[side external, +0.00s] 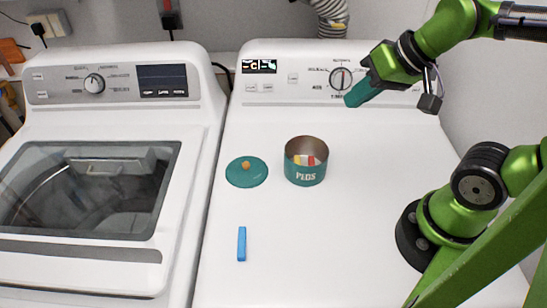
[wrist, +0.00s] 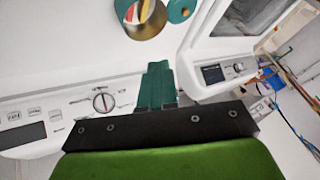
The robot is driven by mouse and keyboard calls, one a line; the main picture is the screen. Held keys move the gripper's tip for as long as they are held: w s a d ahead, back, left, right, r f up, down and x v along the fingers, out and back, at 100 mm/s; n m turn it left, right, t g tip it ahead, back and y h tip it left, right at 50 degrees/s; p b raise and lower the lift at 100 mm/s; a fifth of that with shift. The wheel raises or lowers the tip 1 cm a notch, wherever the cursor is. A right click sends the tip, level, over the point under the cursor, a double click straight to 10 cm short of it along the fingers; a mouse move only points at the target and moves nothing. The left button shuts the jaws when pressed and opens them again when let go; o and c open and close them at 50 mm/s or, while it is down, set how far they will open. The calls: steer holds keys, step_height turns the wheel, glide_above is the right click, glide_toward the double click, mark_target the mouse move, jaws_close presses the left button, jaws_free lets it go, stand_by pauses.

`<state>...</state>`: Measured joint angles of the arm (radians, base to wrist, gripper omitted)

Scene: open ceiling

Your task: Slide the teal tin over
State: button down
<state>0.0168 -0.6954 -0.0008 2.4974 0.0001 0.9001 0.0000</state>
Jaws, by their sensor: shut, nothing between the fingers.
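The teal tin (side external: 305,175) stands upright and open on the white machine top, with "PEGS" on its front. Red, yellow and white pieces show inside it. In the wrist view the tin (wrist: 148,32) is at the top edge, partly cut off. Its round teal lid (side external: 247,172) with an orange knob lies just left of the tin, apart from it; it also shows in the wrist view (wrist: 182,8). My gripper (side external: 352,101) is shut and empty, above and behind the tin to the right, near the control panel. Its teal fingers (wrist: 156,82) are together in the wrist view.
A blue stick (side external: 242,243) lies on the machine top in front of the lid. A control panel with a dial (side external: 341,78) runs along the back. A second machine (side external: 100,180) stands to the left across a narrow gap.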

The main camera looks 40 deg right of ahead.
steer(key=w+d+f+m+g+y, duration=0.1)
steer(key=w+d+f+m+g, duration=0.1)
steer(key=w+d+f+g, duration=0.45)
steer(key=w+d+f+m+g+y, duration=0.1)
steer(key=w+d+f+m+g, duration=0.2)
steer(key=w+f, duration=0.45)
steer(key=g+y, duration=0.1)
steer(key=g, duration=0.1)
glide_toward(322, 163)
steer(key=s+a+r+x, duration=0.1)
steer(key=x, duration=0.5)
steer(key=shift+w+d+f, duration=0.15)
steer(key=shift+d+f, duration=0.05)
steer(key=shift+f, duration=0.3)
steer(key=shift+w+d+f, duration=0.15)
steer(key=shift+d+f, duration=0.05)
steer(key=shift+f, duration=0.3)
